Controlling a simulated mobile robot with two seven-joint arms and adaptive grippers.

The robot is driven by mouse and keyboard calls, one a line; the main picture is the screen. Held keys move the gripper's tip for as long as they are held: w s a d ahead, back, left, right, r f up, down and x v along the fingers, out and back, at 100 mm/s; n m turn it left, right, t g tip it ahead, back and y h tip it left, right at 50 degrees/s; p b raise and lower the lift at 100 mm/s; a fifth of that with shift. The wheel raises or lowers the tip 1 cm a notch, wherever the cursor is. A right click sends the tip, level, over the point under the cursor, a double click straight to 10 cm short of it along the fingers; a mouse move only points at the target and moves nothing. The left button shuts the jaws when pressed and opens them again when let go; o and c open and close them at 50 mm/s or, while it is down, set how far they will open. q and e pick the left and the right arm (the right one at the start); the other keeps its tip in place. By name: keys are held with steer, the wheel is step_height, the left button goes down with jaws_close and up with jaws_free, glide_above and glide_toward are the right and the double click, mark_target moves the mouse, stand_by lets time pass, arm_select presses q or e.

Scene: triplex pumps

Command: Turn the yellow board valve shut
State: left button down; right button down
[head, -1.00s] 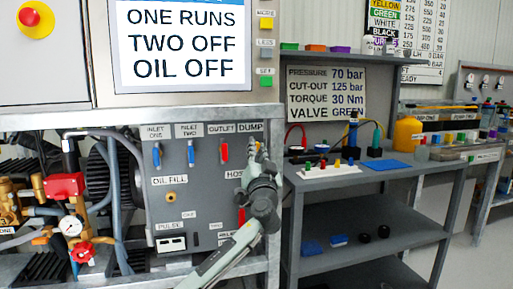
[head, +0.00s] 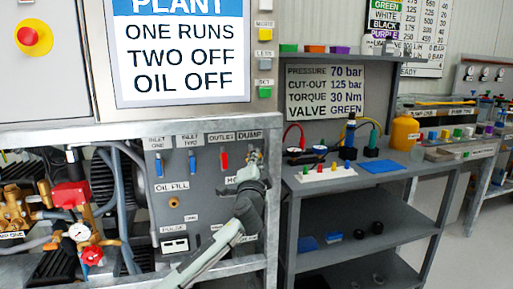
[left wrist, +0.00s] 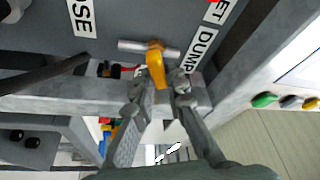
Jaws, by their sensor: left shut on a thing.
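The yellow board valve lever (left wrist: 156,68) shows in the left wrist view on a pale metal stem beside the DUMP label. It points down the picture, in between the fingers of my left gripper (left wrist: 158,98), which is shut on it. In the head view my left gripper (head: 252,166) is at the grey board (head: 205,205), just below the DUMP label (head: 249,135). It hides most of the yellow lever there. My right gripper is in neither current view.
Two blue levers (head: 193,161) and a red lever (head: 224,160) sit left of the gripper on the board. A red handwheel (head: 92,256) and a gauge (head: 79,232) are at lower left. A bench (head: 330,181) with small parts stands to the right.

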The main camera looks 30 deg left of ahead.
arm_select(q)
steer(key=m, duration=0.2)
steer(key=m+g+h+p, duration=0.1)
steer(key=m, duration=0.2)
steer(key=shift+f, duration=0.2)
arm_select(e)
steer(key=s+d+f, duration=0.1)
steer(key=s+f, duration=0.2)
steer(key=f, duration=0.2)
steer(key=shift+s+f+g, duration=0.15)
steer(key=shift+f+g, duration=0.15)
steer(key=shift+f, duration=0.1)
arm_select(q)
steer(key=c, duration=1.8)
jaws_free()
steer(key=shift+s, duration=0.1)
steer(key=v, duration=1.2)
steer(key=shift+r, duration=0.3)
